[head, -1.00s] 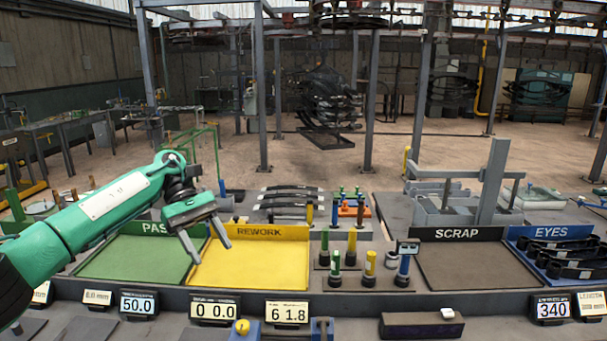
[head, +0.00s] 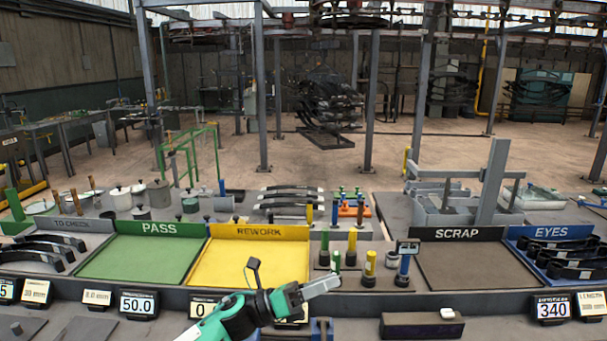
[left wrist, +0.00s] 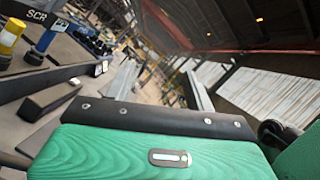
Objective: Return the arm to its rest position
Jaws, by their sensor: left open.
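My left arm is green and comes in at the bottom centre of the head view, low in front of the trays. Its grey left gripper (head: 322,286) points right, above the front ledge near the yellow REWORK tray (head: 225,262). The gripper is open with nothing seen in it; the fingers overlap from this angle. The left wrist view is tilted and shows a green part of my own arm across its lower half. My right gripper is in neither view.
The green PASS tray (head: 140,258) is empty, as is the dark SCRAP tray (head: 470,266). Dark springs lie in the TO CHECK tray (head: 75,226) and the blue EYES tray (head: 541,238). Coloured posts (head: 370,266) stand mid-bench. Displays (head: 138,303) line the front ledge.

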